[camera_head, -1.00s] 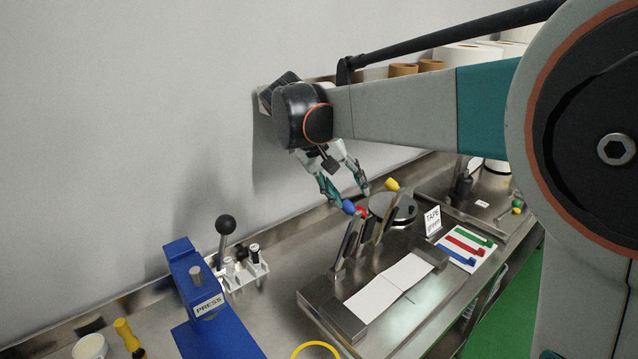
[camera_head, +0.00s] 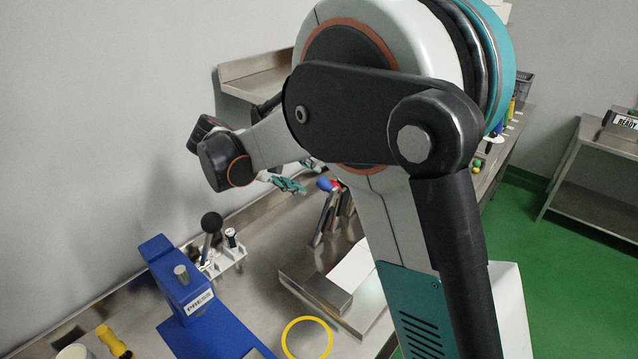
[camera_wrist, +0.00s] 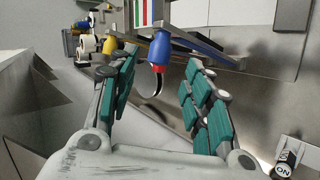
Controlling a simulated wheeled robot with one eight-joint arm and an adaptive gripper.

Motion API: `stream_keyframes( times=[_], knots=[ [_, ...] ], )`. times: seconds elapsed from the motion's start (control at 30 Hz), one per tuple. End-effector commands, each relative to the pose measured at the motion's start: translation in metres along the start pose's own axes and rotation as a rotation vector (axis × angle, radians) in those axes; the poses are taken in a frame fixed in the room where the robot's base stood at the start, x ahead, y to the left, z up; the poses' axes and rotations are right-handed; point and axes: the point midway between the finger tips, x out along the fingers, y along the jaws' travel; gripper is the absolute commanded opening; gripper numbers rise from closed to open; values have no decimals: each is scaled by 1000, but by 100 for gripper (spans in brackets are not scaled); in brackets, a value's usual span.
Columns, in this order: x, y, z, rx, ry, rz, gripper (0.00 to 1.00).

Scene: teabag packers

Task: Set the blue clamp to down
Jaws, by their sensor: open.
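The blue clamp (camera_head: 323,184) has a blue knob on a dark lever that stands up, tilted, at the left end of the clamp row. The red clamp's knob (camera_head: 335,184) is just right of it. My gripper (camera_head: 301,178) is open, pointing right, just left of the blue knob. In the wrist view, the blue knob (camera_wrist: 160,48) shows beyond and between the spread fingers of my gripper (camera_wrist: 160,62), with the red knob (camera_wrist: 157,68) directly below it. Nothing is held; I cannot tell whether a finger touches the knob.
A blue press (camera_head: 180,285) and a white holder (camera_head: 222,262) stand left on the steel bench. A yellow ring (camera_head: 307,318) lies in front. The white sheet (camera_head: 352,268) is partly hidden by my arm. A wall shelf (camera_head: 255,80) is above.

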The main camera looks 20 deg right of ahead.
Motion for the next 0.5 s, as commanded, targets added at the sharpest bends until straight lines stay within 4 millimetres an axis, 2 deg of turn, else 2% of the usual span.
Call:
stream_keyframes(
  times=[0.1, 0.23, 0.5],
  knots=[
    [24, 0, 1, 2, -2, 0, 45],
    [45, 0, 1, 1, -2, 0, 45],
    [65, 0, 0, 1, 0, 0, 45]
  ],
)
